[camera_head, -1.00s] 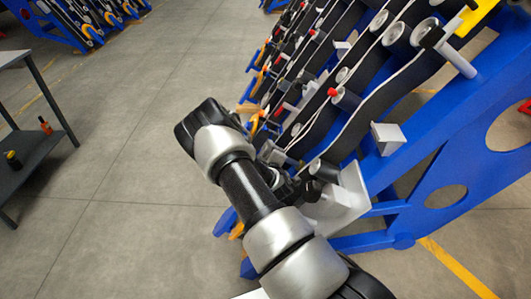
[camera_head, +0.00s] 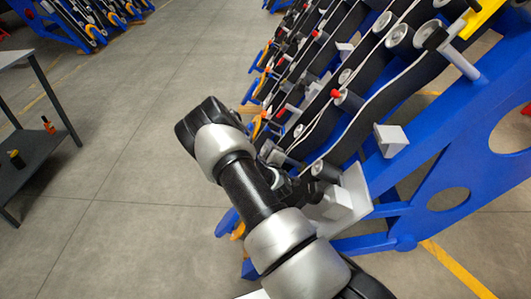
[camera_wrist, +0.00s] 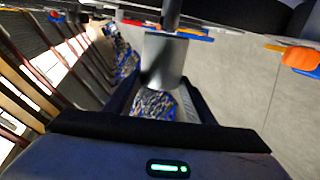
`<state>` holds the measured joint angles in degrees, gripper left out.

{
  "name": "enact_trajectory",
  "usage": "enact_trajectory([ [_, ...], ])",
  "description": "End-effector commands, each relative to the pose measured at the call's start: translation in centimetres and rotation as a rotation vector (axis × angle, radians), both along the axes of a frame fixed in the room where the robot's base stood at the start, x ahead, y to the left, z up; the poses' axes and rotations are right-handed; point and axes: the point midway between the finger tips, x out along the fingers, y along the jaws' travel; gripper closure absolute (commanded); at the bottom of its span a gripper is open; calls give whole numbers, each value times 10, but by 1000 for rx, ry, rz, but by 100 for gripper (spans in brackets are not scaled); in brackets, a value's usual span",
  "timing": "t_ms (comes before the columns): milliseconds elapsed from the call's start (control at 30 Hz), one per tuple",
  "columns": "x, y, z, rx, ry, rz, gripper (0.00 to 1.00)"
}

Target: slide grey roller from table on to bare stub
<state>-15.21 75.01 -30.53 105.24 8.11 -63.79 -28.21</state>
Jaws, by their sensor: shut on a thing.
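The grey roller (camera_wrist: 164,62) is between the two dark fingers of my gripper (camera_wrist: 160,96) in the wrist view. My gripper is shut on it. A dark round stub (camera_wrist: 171,14) shows at the roller's far end and lines up closely with it. I cannot tell whether the roller touches the stub or is around it. In the head view my arm hides most of my gripper and the held roller, close beside the lower end of the blue chassis (camera_head: 470,135).
The chassis carries belts, several rollers, a red knob (camera_head: 336,94) and a pale block (camera_head: 391,139) near my arm. A dark table (camera_head: 38,165) with small bottles stands at the left. The floor between is clear. An orange part (camera_wrist: 300,59) shows in the wrist view.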

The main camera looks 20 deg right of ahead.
Motion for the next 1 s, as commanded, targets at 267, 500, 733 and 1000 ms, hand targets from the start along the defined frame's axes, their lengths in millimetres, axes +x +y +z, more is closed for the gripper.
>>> enact_trajectory([
  [267,1,0,2,-1,-5,0,91],
  [500,1,0,2,-2,-4,0,91],
  [733,0,-2,1,-2,-4,0,91],
  [1000,-2,-7,-3,-2,-3,0,91],
])
